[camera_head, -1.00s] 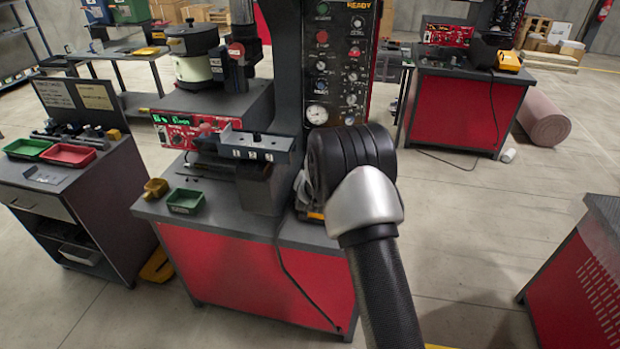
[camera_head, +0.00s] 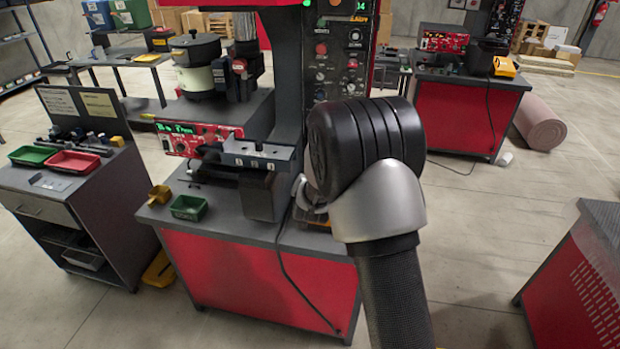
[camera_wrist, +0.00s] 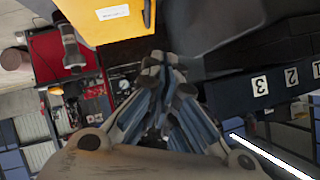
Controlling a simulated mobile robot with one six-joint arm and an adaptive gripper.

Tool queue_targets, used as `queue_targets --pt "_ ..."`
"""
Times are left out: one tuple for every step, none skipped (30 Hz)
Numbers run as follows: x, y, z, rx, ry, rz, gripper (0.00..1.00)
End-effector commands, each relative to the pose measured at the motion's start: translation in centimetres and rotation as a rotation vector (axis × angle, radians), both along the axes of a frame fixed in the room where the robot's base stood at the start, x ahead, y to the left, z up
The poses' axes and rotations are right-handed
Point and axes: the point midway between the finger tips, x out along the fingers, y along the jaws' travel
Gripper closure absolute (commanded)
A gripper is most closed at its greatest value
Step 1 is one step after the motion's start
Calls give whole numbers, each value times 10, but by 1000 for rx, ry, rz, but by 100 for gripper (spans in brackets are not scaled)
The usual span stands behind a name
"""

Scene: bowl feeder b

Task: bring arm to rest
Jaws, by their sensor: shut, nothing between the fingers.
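My gripper (camera_wrist: 160,62) shows in the wrist view with its fingers together and nothing between them. Dark machine parts and a yellow panel (camera_wrist: 112,18) with a white label lie beyond the fingertips.
The bench carries a bowl feeder (camera_head: 196,62), a red control box (camera_head: 188,138), a green tray (camera_head: 189,208) and a yellow part (camera_head: 159,194). A side cart (camera_head: 88,205) stands left with a red tray (camera_head: 72,162). Floor at right is clear up to another red bench (camera_head: 575,280).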

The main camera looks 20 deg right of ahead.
Motion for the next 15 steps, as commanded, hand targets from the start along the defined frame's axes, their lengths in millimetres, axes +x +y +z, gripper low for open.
queue_targets --pt "-5 2 3 0 1 0 100" --pt "-6 3 5 0 1 0 100" --pt "-9 4 6 1 1 -1 100" --pt "-10 4 6 1 1 -1 100" --pt "-11 4 6 1 1 -1 100" --pt "-11 5 6 1 1 -1 100" --pt "-12 5 7 1 1 -1 100" --pt "-12 5 8 1 2 1 100" --pt "-13 7 11 2 3 6 100" --pt "-14 8 15 1 6 12 100" --pt "-16 11 20 3 13 21 100" --pt "-20 15 29 3 24 37 100" --pt "-24 20 37 4 35 53 100" --pt "-29 24 47 3 48 72 100" --pt "-39 32 59 3 71 101 100"
